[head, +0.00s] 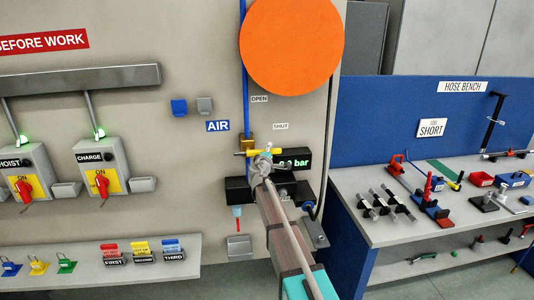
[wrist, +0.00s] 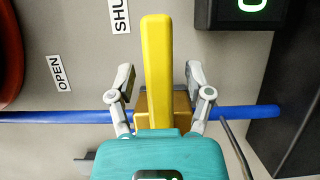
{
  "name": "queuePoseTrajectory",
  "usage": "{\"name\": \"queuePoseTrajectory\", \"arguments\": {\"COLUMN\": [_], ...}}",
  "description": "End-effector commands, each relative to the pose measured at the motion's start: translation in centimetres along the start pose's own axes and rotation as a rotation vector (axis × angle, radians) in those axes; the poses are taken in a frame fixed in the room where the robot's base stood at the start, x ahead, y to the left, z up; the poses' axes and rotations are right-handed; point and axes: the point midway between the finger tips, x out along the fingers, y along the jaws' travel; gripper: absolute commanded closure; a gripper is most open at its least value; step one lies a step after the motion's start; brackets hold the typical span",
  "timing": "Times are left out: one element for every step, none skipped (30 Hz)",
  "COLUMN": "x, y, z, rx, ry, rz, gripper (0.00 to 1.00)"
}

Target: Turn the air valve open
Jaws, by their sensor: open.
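The air valve has a yellow lever (head: 243,153) and a brass body (head: 248,140) on a vertical blue pipe (head: 244,60). The wrist view shows the lever (wrist: 157,55) lying across the pipe (wrist: 60,116), pointing to the side of the SHUT label (wrist: 120,14). The OPEN label (wrist: 59,73) lies along the pipe. My gripper (head: 262,158) is at the valve and hides part of it. In the wrist view my gripper (wrist: 160,78) is open, one finger on each side of the lever, with gaps visible on both sides.
A green-lit bar readout (head: 297,162) on a black unit sits right beside the valve. An orange disc (head: 292,45) is above. Charge (head: 101,170) and hoist switch boxes are left. A hose bench (head: 400,232) with tools stands right. The panel left of the pipe is mostly flat.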

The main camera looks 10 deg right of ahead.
Motion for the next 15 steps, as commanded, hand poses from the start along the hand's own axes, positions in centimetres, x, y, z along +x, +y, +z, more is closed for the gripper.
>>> {"name": "queuePoseTrajectory", "arguments": {"x": [-0.02,-0.02,-0.03,-0.03,-0.03,-0.03,-0.03,-0.04,-0.04,-0.04,-0.04,-0.05,-0.05,-0.05,-0.05], "y": [0.00,0.00,0.00,0.00,0.00,0.00,0.00,0.00,0.00,0.00,0.00,0.00,0.00,0.00,0.00], "z": [-0.01,-0.01,-0.02,-0.02,-0.03,-0.03,-0.04,-0.04,-0.04,-0.04,-0.05,-0.05,-0.05,-0.05,-0.05], "rx": [0.000,0.000,0.000,0.000,0.000,0.000,0.000,0.000,0.000,0.000,0.000,0.000,0.000,0.000,0.000], "ry": [0.000,0.000,0.000,0.000,0.000,0.000,0.000,0.000,0.001,0.000,0.001,0.001,0.001,0.001,0.001], "rz": [0.000,0.000,0.000,0.000,0.000,0.000,0.000,0.000,0.000,0.000,0.000,0.000,0.000,0.000,0.000], "gripper": [0.34,0.34,0.38,0.44,0.49,0.57,0.62,0.68,0.75,0.81,0.86,0.94,0.99,1.00,1.00]}}
